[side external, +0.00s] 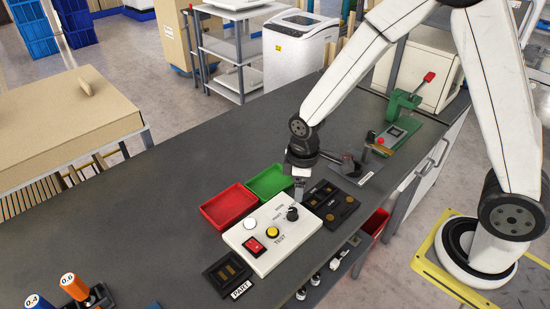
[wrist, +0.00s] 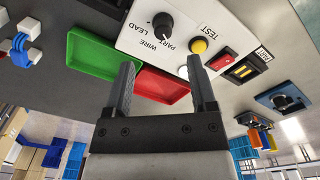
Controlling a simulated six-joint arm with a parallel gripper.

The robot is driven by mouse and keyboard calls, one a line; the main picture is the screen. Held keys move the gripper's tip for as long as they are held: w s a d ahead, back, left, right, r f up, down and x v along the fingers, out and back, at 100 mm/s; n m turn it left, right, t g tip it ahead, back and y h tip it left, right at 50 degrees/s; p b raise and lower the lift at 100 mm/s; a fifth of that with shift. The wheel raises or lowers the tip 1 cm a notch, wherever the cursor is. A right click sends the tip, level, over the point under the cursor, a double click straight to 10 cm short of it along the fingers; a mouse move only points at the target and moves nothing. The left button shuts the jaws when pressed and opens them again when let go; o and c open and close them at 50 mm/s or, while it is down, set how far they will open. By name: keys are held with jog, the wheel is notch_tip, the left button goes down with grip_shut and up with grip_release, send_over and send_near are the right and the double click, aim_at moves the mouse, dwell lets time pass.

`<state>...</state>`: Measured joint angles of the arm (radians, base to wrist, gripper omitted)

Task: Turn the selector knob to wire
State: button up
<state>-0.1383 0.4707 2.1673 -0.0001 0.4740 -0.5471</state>
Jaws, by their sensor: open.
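The black selector knob (side external: 292,214) stands on the white test box (side external: 256,258), which has a yellow TEST button (side external: 272,232), a red switch (side external: 253,246) and a pale round lamp (side external: 250,224). In the wrist view the knob (wrist: 162,27) sits at the top, with the printed words PART, LEAD and WIRE around it. I cannot tell for sure which word its mark points to. My gripper (side external: 299,184) is open and empty, above and just behind the knob. In the wrist view its two fingers (wrist: 161,65) are apart and not touching the knob.
A red tray (side external: 228,205) and a green tray (side external: 269,181) lie behind the box. A black fixture (side external: 332,204) lies to its right, and a black PART holder (side external: 227,275) to its left. A green lever device (side external: 399,118) stands farther right.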

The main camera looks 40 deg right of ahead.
aim_at(293, 210)
jog(key=shift+w+a+f+n, duration=0.2)
jog(key=shift+a+f+n, duration=0.1)
jog(key=shift+f, duration=0.1)
jog(key=shift+w+a+f+n, duration=0.15)
jog(key=shift+w+f+n, duration=0.05)
jog(key=shift+f+n, duration=0.15)
jog(key=shift+f, duration=0.1)
jog(key=shift+f, duration=3.8)
grip_shut()
